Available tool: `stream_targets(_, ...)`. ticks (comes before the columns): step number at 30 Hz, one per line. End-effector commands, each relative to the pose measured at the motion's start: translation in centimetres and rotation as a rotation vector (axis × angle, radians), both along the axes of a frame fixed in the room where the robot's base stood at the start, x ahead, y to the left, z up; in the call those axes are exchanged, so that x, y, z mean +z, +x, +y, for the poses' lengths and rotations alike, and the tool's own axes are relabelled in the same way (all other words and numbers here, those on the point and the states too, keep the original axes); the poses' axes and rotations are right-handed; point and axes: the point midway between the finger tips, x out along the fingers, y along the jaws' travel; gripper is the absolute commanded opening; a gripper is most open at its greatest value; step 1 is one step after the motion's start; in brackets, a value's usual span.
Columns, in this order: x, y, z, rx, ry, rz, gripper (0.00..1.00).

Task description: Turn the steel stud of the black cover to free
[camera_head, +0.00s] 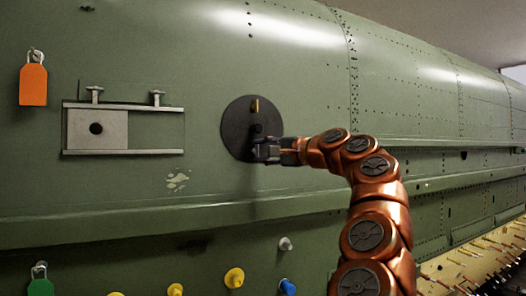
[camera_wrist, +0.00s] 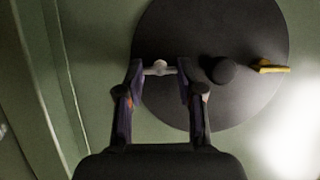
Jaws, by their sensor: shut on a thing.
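The black cover (camera_head: 236,128) is a round dark disc on the green fuselage skin. It also fills the upper middle of the wrist view (camera_wrist: 215,25). The steel stud (camera_wrist: 160,68) is a small pale cross-bar with a round middle, near the disc's left edge in the wrist view. My gripper (camera_wrist: 161,72) has one fingertip at each end of the bar and is shut on it. In the head view my gripper (camera_head: 266,150) is at the disc's lower part and hides the stud. A black knob (camera_wrist: 222,70) and a yellow tab (camera_wrist: 268,67) are on the cover.
Left of the cover is a metal rail frame (camera_head: 155,152) with a grey plate (camera_head: 97,143). An orange tag (camera_head: 33,85) hangs at the far left, a green tag (camera_head: 40,286) below. Yellow and blue plugs (camera_head: 234,277) stick out below the ledge. Skin around the disc is clear.

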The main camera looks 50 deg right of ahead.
Motion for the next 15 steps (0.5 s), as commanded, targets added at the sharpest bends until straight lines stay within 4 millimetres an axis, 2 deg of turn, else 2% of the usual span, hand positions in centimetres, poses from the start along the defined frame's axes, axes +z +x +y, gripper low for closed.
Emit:
stream_targets(8,0.08,0.01,0.06,0.001,-0.001,-0.001,0.02)
stream_targets(9,0.08,0.01,0.06,0.001,-0.001,-0.001,0.39)
stream_targets(15,0.03,0.01,0.03,0.001,0.000,-0.001,0.60)
